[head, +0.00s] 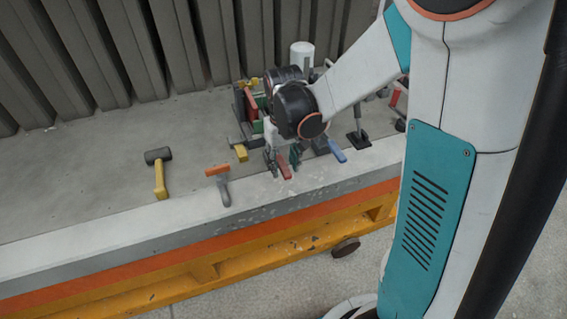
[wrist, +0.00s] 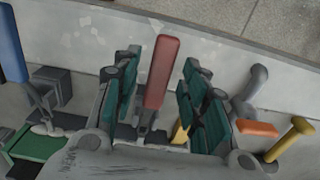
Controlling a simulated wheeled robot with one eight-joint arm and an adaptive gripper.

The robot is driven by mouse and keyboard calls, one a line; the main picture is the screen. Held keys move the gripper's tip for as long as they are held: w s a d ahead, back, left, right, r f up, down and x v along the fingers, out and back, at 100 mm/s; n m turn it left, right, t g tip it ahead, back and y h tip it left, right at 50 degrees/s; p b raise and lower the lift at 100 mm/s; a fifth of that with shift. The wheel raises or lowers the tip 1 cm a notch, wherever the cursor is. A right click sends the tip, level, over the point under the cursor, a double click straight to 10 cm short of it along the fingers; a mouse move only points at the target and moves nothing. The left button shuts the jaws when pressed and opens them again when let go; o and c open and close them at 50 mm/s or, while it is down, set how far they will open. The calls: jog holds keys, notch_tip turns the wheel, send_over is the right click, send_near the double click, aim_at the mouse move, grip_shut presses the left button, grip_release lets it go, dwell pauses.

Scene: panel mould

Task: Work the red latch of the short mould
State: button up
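The red latch (wrist: 162,72) shows in the wrist view as a long red handle on a grey metal base, pointing up toward the bench edge. My gripper (wrist: 160,62) is open, with one teal-padded finger on each side of the red handle and a visible gap on both sides. In the head view the red latch (head: 284,168) sticks out at the mould's front side, and my gripper (head: 282,158) is down around it. The short mould (head: 247,108) is largely hidden behind my wrist and arm. The latch's foot is partly hidden by my gripper body.
A blue latch handle (head: 337,150) lies right of the red one, and a yellow piece (head: 241,153) lies left. An orange-handled tool (head: 218,172) and a mallet (head: 159,174) rest on the bench farther left.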

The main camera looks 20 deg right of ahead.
aim_at(283, 164)
grip_shut()
jog(key=shift+w+r+g+p, duration=0.5)
jog(key=shift+w+r+g, duration=0.1)
jog(key=shift+r+g, duration=0.35)
jog(key=shift+w+r+g, duration=0.9)
jog(key=shift+g, duration=0.55)
grip_release()
